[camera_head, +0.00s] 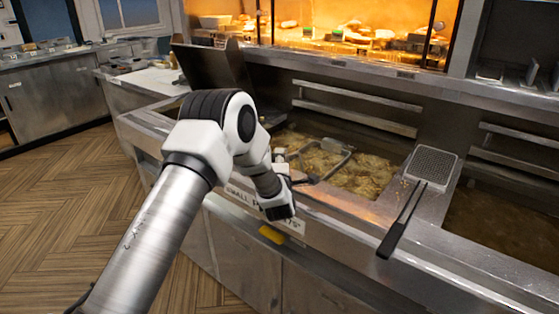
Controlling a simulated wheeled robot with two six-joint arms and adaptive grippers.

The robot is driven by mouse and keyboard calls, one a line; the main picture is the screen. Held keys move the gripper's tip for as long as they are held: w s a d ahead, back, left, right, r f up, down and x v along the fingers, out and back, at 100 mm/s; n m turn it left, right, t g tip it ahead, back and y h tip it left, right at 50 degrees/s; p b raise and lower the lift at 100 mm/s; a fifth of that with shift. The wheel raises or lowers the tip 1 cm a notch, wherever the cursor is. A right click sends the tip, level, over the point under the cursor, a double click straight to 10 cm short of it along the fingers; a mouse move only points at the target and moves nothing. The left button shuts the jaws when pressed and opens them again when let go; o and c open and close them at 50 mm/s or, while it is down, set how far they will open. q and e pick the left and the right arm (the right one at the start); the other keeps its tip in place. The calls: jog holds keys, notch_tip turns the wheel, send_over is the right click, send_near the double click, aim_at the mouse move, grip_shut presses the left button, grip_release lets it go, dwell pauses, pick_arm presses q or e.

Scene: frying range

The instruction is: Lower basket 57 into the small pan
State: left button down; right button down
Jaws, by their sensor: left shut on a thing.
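My left gripper (284,190) is at the front edge of the small pan (375,175), shut on the dark handle (310,180) of a wire basket. The arm hides most of the grip. The basket (338,163) is over the pan, its rim showing among the bubbling, golden oil; how deep it sits I cannot tell. I cannot read a number on it, so I take it as basket 57. A partly hidden label (262,208) on the front reads "SMALL P…". My right gripper is not in view.
A second basket (433,164) lies on the steel divider right of the pan, its black handle (402,225) reaching over the front ledge. Another oil pan (500,215) is at the right. A raised dark lid (212,66) stands at the left. A lit food display is behind.

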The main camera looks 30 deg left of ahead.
pick_arm(q)
jog(key=c, duration=0.9)
grip_release()
jog(key=shift+f, duration=0.1)
jog(key=v, duration=1.2)
